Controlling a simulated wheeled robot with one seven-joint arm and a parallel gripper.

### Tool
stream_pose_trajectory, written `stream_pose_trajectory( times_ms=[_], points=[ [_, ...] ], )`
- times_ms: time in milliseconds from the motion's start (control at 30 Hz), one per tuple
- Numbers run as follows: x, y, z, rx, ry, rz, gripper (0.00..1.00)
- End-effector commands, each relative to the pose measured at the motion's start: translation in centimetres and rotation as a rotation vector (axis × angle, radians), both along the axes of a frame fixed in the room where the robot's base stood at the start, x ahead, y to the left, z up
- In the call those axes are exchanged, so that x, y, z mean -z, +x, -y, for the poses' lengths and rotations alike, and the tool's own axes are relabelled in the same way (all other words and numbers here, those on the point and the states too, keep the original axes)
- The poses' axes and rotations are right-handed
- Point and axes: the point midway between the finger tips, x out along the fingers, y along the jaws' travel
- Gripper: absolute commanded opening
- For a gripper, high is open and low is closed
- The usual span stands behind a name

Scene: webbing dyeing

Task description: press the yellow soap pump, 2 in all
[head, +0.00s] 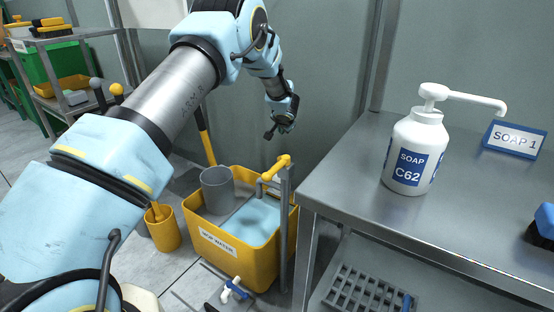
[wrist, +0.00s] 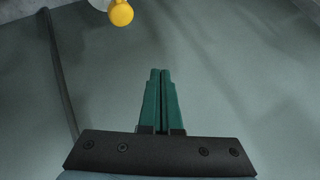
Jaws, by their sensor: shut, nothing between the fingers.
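A white soap bottle (head: 412,150) labelled "SOAP C62" stands upright on the steel table, with a white pump head and long spout (head: 465,98) pointing right. I see no soap bottle with a clearly yellow pump in the head view. A yellow tap-like part (head: 275,168) sits on a grey post at the yellow mop water bucket. In the wrist view a yellow rounded piece (wrist: 121,14) shows at the top edge beside something white; I cannot tell what it belongs to. My gripper (head: 270,132) hangs above and behind the bucket, left of the table, touching nothing. Its green fingers (wrist: 159,75) are together and empty.
The steel table (head: 345,180) holds a "SOAP 1" sign (head: 514,139) and a blue brush (head: 543,222) at right. The yellow bucket (head: 215,240) stands on the floor beside it. A shelf with brushes is at far left. A wall lies behind my gripper.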

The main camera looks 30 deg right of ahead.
Motion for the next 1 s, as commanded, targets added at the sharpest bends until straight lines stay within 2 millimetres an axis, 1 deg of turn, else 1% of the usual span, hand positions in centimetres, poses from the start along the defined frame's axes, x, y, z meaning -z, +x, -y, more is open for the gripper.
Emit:
stream_pose_trajectory(
  times_ms=[167, 367, 1000],
  points=[
    [0.1, 0.0, 0.0, -0.001, -0.001, 0.0, 0.0],
    [1.1, 0.0, -0.1, -0.001, -0.001, -0.001, 0.0],
    [7.4, 0.0, -0.1, 0.0, 0.001, -0.001, 0.0]
  ],
)
